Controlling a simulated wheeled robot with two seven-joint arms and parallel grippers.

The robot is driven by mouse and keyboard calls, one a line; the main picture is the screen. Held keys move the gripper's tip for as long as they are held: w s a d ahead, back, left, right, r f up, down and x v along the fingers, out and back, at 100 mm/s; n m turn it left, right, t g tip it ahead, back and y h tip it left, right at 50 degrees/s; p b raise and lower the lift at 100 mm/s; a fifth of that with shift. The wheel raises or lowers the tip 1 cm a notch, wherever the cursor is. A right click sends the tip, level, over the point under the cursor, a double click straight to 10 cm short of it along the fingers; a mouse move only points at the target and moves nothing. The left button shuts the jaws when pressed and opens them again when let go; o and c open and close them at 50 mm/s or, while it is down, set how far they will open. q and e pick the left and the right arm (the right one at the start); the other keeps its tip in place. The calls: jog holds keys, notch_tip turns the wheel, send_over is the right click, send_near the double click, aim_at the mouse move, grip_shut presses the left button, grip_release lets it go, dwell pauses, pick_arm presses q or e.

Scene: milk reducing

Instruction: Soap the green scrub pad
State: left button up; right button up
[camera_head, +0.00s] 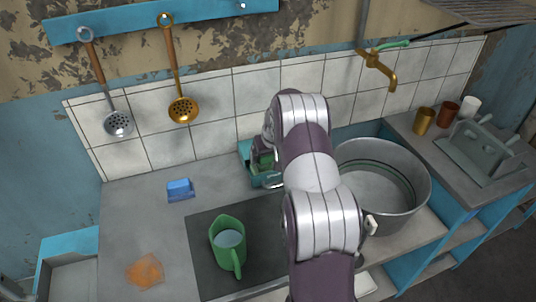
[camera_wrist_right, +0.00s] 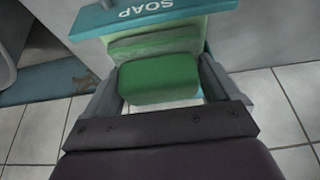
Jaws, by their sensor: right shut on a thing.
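My right gripper (camera_head: 268,165) is at the back of the counter, at the teal soap dish (camera_head: 245,149), partly hidden by my own arm. In the right wrist view the bright green scrub pad (camera_wrist_right: 160,78) sits between the two fingers of this gripper (camera_wrist_right: 158,88), which is shut on it. Just beyond the pad is the soap dish (camera_wrist_right: 150,17), marked SOAP, with a duller green layer (camera_wrist_right: 155,45) between its rim and the pad. Whether the pad touches the soap is hard to tell. My left gripper is out of view.
A blue sponge-like block (camera_head: 180,189) and an orange cloth (camera_head: 145,271) lie on the counter at left. A green jug (camera_head: 228,243) stands on the dark panel in front. A large metal pot (camera_head: 383,180) is right of my arm, below a brass tap (camera_head: 378,68).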

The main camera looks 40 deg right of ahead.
jog(key=shift+f+b, duration=0.4)
jog(key=shift+f, duration=0.15)
dwell(1.3)
jog(key=shift+r+p, duration=2.45)
jog(key=shift+r, duration=1.1)
